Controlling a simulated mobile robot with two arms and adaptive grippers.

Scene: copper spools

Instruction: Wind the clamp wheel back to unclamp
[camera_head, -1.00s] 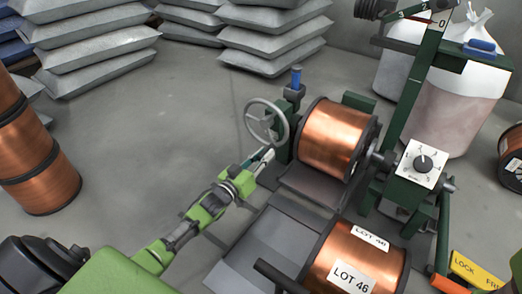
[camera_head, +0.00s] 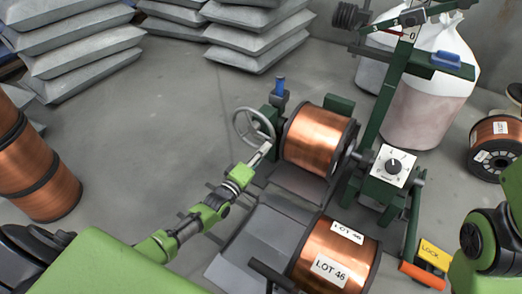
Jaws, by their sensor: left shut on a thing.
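The clamp wheel (camera_head: 242,119) is a grey spoked handwheel on the left side of the green winding stand. A copper spool (camera_head: 316,138) with black flanges is mounted beside it, between the wheel side and a spindle on the right. My left gripper (camera_head: 262,150) reaches up from the lower left and is shut on the lower right rim of the wheel. The finger contact is small in the picture. Part of my right arm (camera_head: 484,240), green and black, shows at the lower right; its gripper is out of view.
A second spool labelled LOT 46 (camera_head: 318,275) lies in front. A dial box (camera_head: 393,166) stands right of the mounted spool. A yellow LOCK sign (camera_head: 432,252) is at lower right. Stacked spools (camera_head: 37,175) stand left, grey sacks (camera_head: 258,34) behind. Floor between is clear.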

